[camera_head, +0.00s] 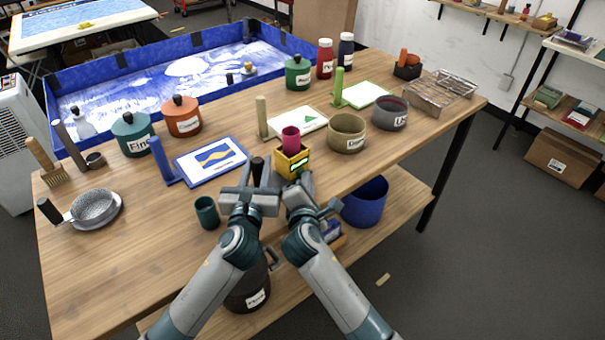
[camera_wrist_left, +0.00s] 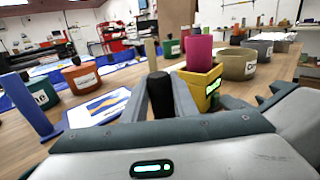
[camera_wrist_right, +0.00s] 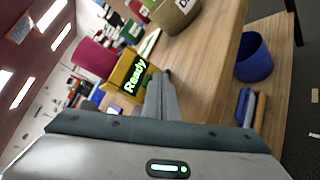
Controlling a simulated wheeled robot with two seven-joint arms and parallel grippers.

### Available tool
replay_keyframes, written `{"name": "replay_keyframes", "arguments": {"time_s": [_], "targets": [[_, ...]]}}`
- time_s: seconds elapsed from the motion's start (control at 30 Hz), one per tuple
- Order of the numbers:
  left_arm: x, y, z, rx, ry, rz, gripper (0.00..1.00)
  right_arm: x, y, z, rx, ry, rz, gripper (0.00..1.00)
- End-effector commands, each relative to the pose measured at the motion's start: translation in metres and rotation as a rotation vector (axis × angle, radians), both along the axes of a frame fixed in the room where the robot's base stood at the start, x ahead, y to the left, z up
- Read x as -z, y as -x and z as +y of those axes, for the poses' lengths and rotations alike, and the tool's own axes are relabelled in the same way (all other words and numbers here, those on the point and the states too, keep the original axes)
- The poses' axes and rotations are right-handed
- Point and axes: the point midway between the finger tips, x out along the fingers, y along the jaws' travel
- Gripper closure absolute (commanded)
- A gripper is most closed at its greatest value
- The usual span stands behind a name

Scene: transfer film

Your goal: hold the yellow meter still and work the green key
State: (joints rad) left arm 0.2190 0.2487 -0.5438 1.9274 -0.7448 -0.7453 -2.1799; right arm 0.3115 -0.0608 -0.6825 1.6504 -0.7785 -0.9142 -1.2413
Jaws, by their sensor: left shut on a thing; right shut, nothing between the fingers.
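The yellow meter (camera_head: 281,165) stands upright on the wooden table near its front edge, with a magenta cup (camera_head: 291,138) in its top. In the right wrist view, the meter (camera_wrist_right: 120,72) has a dark panel with green lettering, "Ready" (camera_wrist_right: 135,77). I cannot make out a separate green key. My left gripper (camera_head: 257,183) is shut on a black upright handle (camera_wrist_left: 160,94) just left of the meter. My right gripper (camera_head: 297,187) is shut and empty, its fingertips (camera_wrist_right: 161,78) close to the meter's front; contact cannot be told.
A teal cup (camera_head: 207,212) stands left of my grippers. A blue-framed print (camera_head: 210,160) lies behind it. An olive pot (camera_head: 346,133) and a grey pot (camera_head: 389,113) stand to the right. A blue bin (camera_head: 365,200) is on the lower shelf.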

Motion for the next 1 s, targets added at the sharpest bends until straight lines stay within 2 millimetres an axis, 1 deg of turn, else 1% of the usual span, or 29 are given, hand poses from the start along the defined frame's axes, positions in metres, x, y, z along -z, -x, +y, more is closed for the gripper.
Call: {"name": "replay_keyframes", "arguments": {"time_s": [0.73, 1.0], "targets": [[0.0001, 0.0006, -0.0016, 0.003, 0.000, 0.000, 1.00, -0.0003, -0.0033, 0.0044, -0.001, 0.000, 0.000, 1.00], [0.0003, 0.0007, -0.0021, 0.004, 0.001, 0.000, 1.00, -0.0001, 0.0018, 0.0000, -0.002, -0.001, 0.000, 1.00]]}}
